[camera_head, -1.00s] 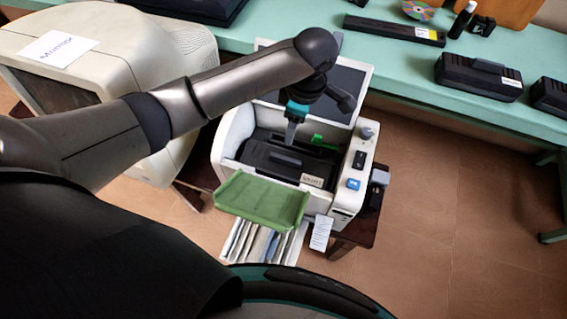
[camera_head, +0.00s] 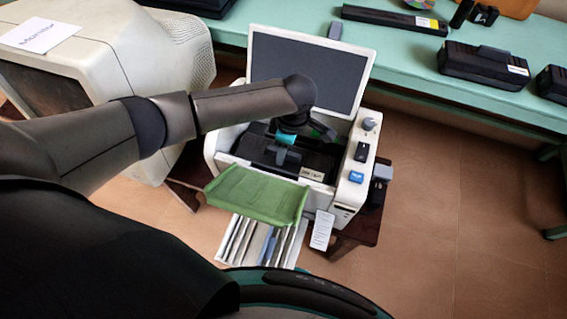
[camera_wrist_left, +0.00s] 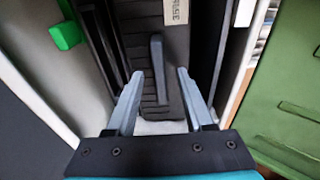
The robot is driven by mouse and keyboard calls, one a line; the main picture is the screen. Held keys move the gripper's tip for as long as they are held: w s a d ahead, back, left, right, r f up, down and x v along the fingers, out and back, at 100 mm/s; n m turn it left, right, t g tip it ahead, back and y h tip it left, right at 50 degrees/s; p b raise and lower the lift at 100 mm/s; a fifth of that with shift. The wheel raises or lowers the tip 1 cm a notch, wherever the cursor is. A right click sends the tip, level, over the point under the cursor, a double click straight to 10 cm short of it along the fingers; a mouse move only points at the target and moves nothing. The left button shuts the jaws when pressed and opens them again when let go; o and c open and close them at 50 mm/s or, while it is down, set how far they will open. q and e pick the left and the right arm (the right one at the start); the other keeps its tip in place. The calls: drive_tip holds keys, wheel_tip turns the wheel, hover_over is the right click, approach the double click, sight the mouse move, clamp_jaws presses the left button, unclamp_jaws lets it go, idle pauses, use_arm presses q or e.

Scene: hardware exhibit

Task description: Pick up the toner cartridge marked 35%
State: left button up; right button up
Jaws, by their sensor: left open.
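A black cartridge (camera_head: 318,163) with a small pale label (camera_head: 312,174) sits inside the open white printer (camera_head: 354,190). In the left wrist view the cartridge (camera_wrist_left: 140,45) has a ribbed top and a raised black handle (camera_wrist_left: 158,65). My left gripper (camera_head: 285,150) reaches down into the printer. In the wrist view my left gripper (camera_wrist_left: 160,78) is open, with one finger on each side of the handle and visible gaps. Two more black cartridges (camera_head: 482,66) (camera_head: 551,88) lie on the green bench; their labels are unreadable.
The printer's raised screen lid (camera_head: 307,70) stands behind my gripper. A green tray (camera_head: 258,195) juts out in front, also at right in the wrist view. A large beige monitor (camera_head: 150,60) stands left. The green bench (camera_head: 410,65) runs behind; floor is clear at right.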

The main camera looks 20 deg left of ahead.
use_arm(q)
clamp_jaws()
idle(0.4)
idle(1.0)
